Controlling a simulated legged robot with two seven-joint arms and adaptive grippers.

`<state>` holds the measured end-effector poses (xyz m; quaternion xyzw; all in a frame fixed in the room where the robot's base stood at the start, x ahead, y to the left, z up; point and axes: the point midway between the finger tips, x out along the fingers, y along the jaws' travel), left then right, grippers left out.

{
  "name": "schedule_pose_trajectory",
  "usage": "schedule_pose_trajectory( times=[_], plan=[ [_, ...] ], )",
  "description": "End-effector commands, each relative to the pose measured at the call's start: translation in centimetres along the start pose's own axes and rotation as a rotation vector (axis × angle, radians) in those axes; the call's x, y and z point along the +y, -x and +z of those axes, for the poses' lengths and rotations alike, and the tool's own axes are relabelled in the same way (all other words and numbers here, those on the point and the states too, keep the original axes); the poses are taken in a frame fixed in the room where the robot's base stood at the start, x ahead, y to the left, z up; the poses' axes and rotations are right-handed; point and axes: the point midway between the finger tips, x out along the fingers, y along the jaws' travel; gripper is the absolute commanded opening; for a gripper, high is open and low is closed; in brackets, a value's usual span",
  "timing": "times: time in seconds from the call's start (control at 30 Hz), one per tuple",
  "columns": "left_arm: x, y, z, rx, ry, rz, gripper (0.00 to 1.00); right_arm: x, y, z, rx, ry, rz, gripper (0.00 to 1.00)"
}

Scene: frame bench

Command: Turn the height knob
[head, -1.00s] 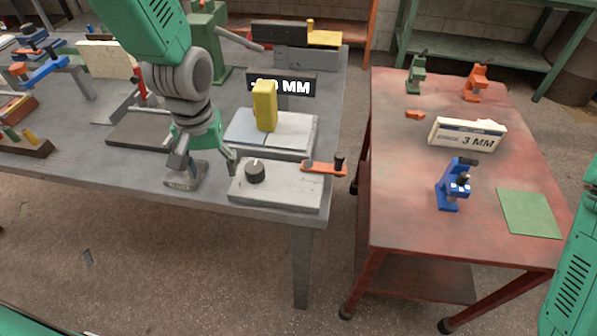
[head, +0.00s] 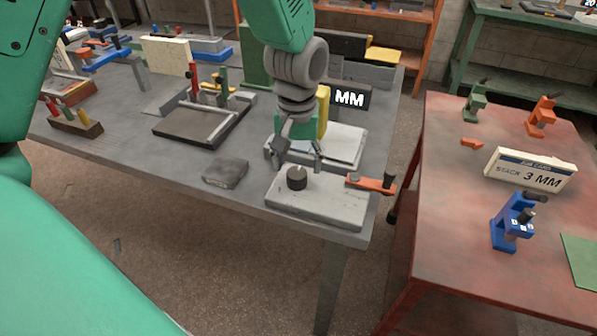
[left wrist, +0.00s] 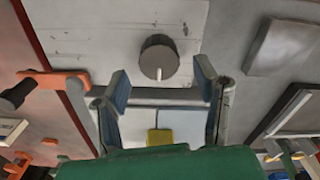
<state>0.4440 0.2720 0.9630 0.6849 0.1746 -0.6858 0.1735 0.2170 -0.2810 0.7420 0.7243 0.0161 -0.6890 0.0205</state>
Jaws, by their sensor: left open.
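The height knob (head: 297,178) is a short dark cylinder with a light pointer mark on top. It stands on a pale grey block (head: 330,205) at the front right corner of the grey bench. My left gripper (head: 293,158) is open and empty, pointing down just behind and above the knob. In the left wrist view the knob (left wrist: 158,58) shows beyond the two fingertips, roughly midway between them, with the open gripper (left wrist: 162,85) apart from it. My right gripper is not in view.
An orange lever (head: 370,183) with a black handle sits at the block's right end. A yellow block (head: 323,112) and a display reading MM (head: 350,97) stand behind. A dark grey block (head: 225,173) lies to the left. A red cart (head: 450,220) stands to the right.

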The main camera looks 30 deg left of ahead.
Motion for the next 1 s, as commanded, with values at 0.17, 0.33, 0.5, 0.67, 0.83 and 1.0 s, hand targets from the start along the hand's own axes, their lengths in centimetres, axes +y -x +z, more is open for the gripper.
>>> schedule_pose_trajectory(
  times=[0.17, 0.33, 0.5, 0.67, 0.83, 1.0],
  plan=[
    [0.0, -2.1, 0.0, -0.001, 0.0, 0.0, 0.56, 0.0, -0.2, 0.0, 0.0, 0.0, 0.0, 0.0],
    [0.0, -2.7, 0.0, 0.001, 0.0, 0.0, 0.56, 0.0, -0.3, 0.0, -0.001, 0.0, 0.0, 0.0],
    [0.0, -2.7, 0.0, 0.001, 0.0, 0.001, 0.56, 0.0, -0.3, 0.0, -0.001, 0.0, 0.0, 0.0],
    [0.0, -2.7, 0.0, 0.001, 0.0, 0.0, 0.17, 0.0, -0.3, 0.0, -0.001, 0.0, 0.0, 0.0],
    [0.0, -2.6, 0.0, 0.001, -0.001, 0.0, 0.06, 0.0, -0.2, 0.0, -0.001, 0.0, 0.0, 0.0],
    [0.0, -2.6, 0.0, 0.001, -0.019, 0.001, 0.06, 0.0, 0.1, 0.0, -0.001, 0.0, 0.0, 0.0]
  ],
)
